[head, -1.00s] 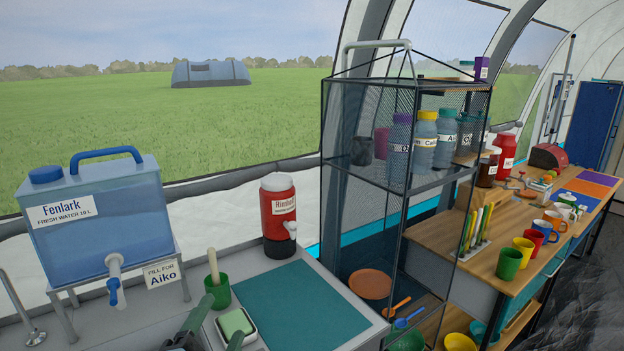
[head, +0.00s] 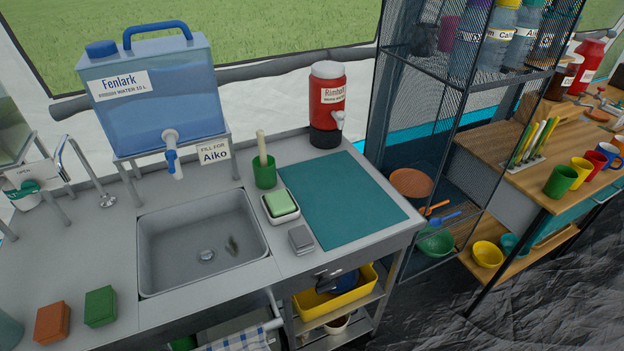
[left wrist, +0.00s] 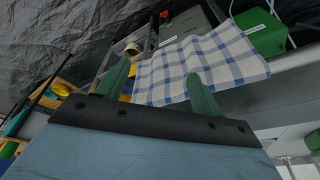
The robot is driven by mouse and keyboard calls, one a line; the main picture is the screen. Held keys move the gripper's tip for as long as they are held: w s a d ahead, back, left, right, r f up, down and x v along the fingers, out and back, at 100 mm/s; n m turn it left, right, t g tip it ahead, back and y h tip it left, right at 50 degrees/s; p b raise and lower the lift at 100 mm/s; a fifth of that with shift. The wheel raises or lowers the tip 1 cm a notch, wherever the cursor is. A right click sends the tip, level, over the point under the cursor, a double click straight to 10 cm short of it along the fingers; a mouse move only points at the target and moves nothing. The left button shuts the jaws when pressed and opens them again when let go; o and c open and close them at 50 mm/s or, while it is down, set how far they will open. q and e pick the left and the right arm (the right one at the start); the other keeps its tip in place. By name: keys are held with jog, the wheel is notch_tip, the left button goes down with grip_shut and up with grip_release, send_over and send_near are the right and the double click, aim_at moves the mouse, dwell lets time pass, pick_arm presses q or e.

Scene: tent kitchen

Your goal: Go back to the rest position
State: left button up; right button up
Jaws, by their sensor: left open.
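My left gripper (left wrist: 158,92) shows in the left wrist view with its two green fingers spread apart and nothing between them. A blue-and-white checked cloth (left wrist: 205,65) hangs beyond the fingers; it also shows at the bottom of the head view (head: 240,341), in front of the sink unit. I cannot tell how far the fingers are from the cloth. Neither gripper shows in the head view now.
The counter holds a sink (head: 205,240), a blue water tank (head: 155,95), a green sponge in a dish (head: 280,203), a teal mat (head: 340,200) and a red dispenser (head: 327,105). A mesh shelf (head: 440,120) stands right of it. Dark floor (head: 560,290) lies open at lower right.

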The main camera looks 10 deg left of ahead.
pick_arm(q)
notch_tip(320, 180, down, 12)
jog(key=s, duration=0.2)
jog(key=s+a+f+g+b, duration=0.1)
jog(key=s+a+f+g, duration=0.1)
jog(key=s+f, duration=1.4)
notch_tip(320, 180, down, 4)
jog(key=shift+s+a+r+b, duration=0.15)
jog(key=shift+s+a+b, duration=0.15)
jog(key=shift+s+a, duration=0.15)
jog(key=shift+w, duration=0.1)
